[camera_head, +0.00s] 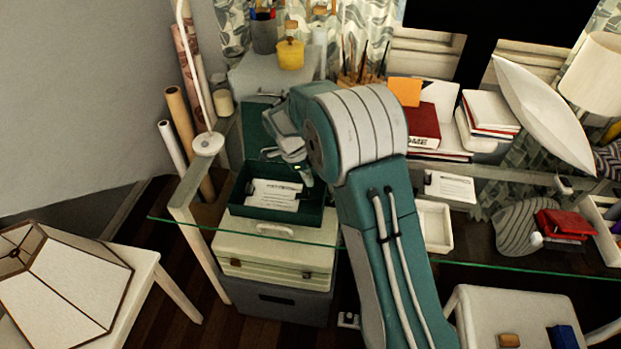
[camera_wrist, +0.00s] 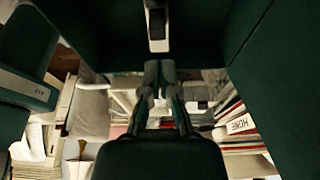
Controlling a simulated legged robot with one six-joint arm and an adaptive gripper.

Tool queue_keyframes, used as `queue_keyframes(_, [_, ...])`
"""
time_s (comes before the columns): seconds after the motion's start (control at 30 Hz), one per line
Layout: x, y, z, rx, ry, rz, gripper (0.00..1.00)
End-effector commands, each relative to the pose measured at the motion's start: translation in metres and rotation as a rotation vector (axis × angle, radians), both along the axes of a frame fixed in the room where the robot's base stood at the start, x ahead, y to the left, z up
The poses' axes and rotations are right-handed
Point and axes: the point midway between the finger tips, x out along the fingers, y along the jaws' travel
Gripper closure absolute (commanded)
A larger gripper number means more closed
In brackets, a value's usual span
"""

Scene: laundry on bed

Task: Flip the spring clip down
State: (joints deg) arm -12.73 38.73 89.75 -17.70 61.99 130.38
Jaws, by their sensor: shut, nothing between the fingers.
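An open dark green box file (camera_head: 235,205) sits on the desk at centre left, with its lid (camera_head: 255,125) raised at the back. White printed papers (camera_head: 275,190) lie inside it. My gripper (camera_head: 304,178) is shut and empty. It points down at the right rear part of the box, by the papers' right edge; I cannot tell whether it touches anything. In the wrist view my gripper (camera_wrist: 160,100) shows its fingers close together, and dark surfaces fill much of the frame.
A grey cabinet with a yellow jar (camera_head: 290,53) is behind. Rolled tubes (camera_head: 185,125) and a thin lamp stem stand left. Books (camera_head: 425,125) and a white tray (camera_head: 435,225) lie right of my arm.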

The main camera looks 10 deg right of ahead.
Motion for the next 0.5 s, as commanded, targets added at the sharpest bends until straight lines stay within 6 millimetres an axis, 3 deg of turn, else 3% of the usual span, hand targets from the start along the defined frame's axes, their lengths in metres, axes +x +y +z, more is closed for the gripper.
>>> queue_keyframes(0.5, [0.000,0.000,0.015,0.003,0.001,0.000,1.00])
